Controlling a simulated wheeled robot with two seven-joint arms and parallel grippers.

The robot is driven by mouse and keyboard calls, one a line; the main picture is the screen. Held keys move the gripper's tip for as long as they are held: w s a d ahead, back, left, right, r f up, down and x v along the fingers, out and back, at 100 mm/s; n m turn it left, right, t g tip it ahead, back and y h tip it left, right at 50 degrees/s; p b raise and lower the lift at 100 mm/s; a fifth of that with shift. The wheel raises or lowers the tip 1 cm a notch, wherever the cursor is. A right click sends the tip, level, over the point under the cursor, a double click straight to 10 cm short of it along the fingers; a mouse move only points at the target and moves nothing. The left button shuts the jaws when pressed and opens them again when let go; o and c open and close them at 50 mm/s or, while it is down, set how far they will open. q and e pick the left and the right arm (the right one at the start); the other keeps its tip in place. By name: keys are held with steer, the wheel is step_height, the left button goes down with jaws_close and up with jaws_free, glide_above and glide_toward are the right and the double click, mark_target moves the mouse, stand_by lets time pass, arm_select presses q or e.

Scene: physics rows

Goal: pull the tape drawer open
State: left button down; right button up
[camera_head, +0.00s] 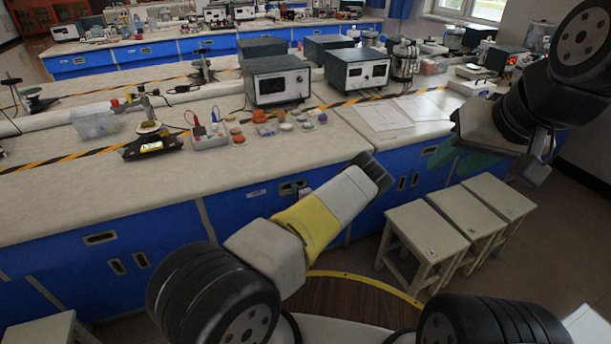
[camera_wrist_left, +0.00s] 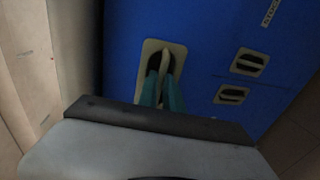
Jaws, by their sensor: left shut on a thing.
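The drawer is a blue bench front with a pale recessed handle (camera_head: 290,187), just left of my left forearm in the head view. The handle (camera_wrist_left: 151,56) also shows at the top middle of the left wrist view. My left gripper (camera_wrist_left: 162,85) has its teal fingers inside the handle's dark recess, shut on the handle. In the head view my left arm hides most of this gripper. The drawer front looks about level with the fronts around it. My right gripper (camera_head: 460,160) hangs at the right with its teal fingers apart and empty.
Three white stools (camera_head: 425,240) stand by the bench at the right. The bench top (camera_head: 80,205) carries meters, small dishes and a striped tape line. Two more recessed handles (camera_wrist_left: 250,62) sit right of the held one. Bare floor shows between bench and stools.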

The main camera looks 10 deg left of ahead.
arm_select(q)
steer(key=shift+s, duration=0.1)
stand_by(0.7)
steer(key=f+v, duration=0.2)
steer(key=v, duration=1.2)
steer(key=s+f+v, duration=0.1)
steer(key=f+v, duration=0.2)
steer(key=v, duration=1.1)
steer(key=shift+d+f, duration=0.3)
steer(key=c, duration=1.8)
jaws_free()
steer(key=shift+w, duration=0.1)
